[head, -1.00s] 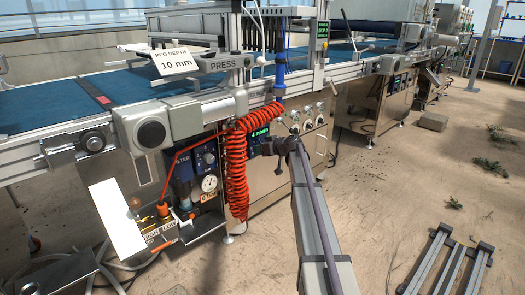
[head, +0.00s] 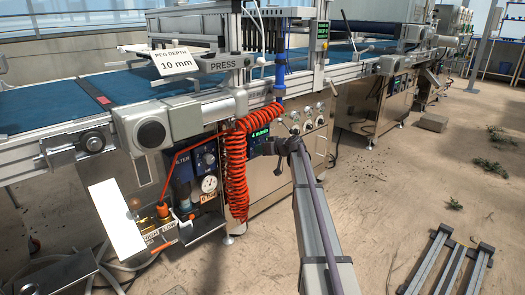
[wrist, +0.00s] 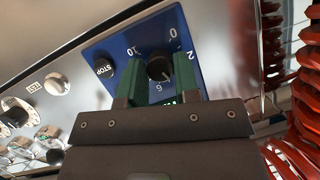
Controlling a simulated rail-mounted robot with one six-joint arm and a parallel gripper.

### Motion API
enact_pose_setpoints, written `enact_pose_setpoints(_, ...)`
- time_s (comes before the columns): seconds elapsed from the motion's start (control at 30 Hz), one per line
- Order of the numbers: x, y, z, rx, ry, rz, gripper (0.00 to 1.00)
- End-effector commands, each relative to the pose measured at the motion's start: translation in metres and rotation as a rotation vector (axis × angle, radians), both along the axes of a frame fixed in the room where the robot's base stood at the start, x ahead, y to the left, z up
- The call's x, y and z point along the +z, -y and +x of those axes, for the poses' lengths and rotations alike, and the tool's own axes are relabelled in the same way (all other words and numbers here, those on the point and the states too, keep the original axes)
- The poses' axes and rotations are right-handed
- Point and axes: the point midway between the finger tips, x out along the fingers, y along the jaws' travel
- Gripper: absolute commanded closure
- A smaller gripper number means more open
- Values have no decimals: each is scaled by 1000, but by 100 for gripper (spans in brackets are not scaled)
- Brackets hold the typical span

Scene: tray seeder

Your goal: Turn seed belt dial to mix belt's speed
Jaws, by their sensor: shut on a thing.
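The black dial (wrist: 160,66) sits on a blue panel (wrist: 118,48) in the wrist view, with white numbers around it. I can read 0, 2, 6 and 10. My gripper (wrist: 157,76) has its green fingers on either side of the dial and is shut on it. The finger on the right hides part of the scale, and the dial's pointer is hard to read. In the head view my gripper (head: 265,150) is at the machine front, hiding the dial. Just above it a small green display (head: 260,133) appears to read 4 m/min.
A black STOP button (wrist: 103,68) is beside the dial. A TEST button (wrist: 57,84) and several knobs are farther left. A coiled red hose (head: 236,170) hangs close to my gripper. Another green display (head: 397,80) is on the machine behind; its text is too small.

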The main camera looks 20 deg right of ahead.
Motion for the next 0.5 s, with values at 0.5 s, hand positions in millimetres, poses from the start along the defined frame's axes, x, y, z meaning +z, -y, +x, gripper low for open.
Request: enact_pose_setpoints(0.5,-5,2,1,3,-145,423,94)
